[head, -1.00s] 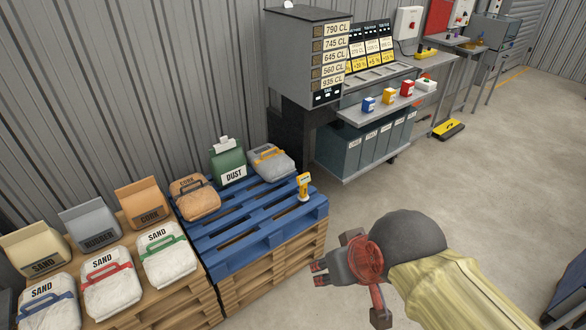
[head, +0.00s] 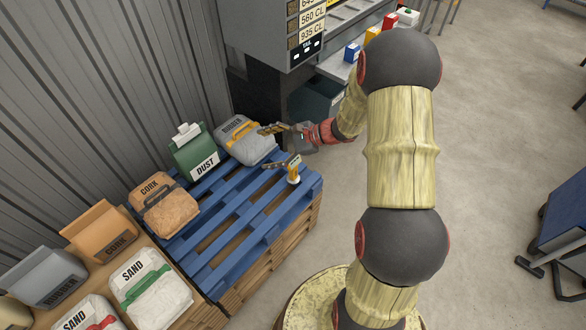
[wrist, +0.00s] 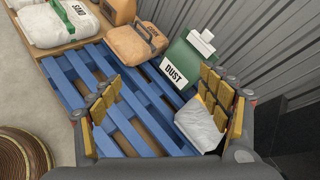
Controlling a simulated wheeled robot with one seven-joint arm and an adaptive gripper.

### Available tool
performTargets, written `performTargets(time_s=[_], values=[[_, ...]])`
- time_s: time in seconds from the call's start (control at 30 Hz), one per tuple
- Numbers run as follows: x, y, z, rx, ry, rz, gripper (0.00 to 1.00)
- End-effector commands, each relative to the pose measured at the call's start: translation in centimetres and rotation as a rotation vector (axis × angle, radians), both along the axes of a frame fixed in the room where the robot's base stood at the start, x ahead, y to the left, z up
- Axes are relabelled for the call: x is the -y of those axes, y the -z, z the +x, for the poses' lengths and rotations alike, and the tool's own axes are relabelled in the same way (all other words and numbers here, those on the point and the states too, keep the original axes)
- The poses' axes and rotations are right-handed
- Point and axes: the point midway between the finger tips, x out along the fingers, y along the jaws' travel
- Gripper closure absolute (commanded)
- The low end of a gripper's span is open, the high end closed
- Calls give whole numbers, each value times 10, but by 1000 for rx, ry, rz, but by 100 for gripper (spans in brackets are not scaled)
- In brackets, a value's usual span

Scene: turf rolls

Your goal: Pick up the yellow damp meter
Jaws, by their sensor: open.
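My gripper (head: 268,147) is open and empty above that end of the pallet. In the wrist view my open fingers (wrist: 162,96) frame the pallet slats and a grey bag. I cannot make out the meter there.
On the pallet stand a grey bag with a yellow band (head: 247,142), a green DUST bag (head: 194,152) and a brown CORK bag (head: 165,208). SAND bags (head: 152,290) are at lower left. A dark grey cabinet (head: 265,30) stands behind.

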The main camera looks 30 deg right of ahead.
Motion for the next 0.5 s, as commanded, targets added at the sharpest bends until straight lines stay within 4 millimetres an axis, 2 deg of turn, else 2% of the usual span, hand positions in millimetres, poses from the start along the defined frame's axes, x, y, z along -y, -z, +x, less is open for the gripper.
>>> performTargets(time_s=[0.03, 0.13, 0.3, 0.4, 0.5], values=[[22, 28, 8, -33, 97, 69, 23], [63, 76, 22, -73, 284, 187, 23], [125, 150, 23, -122, 560, 340, 23], [149, 180, 17, -137, 671, 394, 23], [163, 199, 13, -146, 738, 425, 23]])
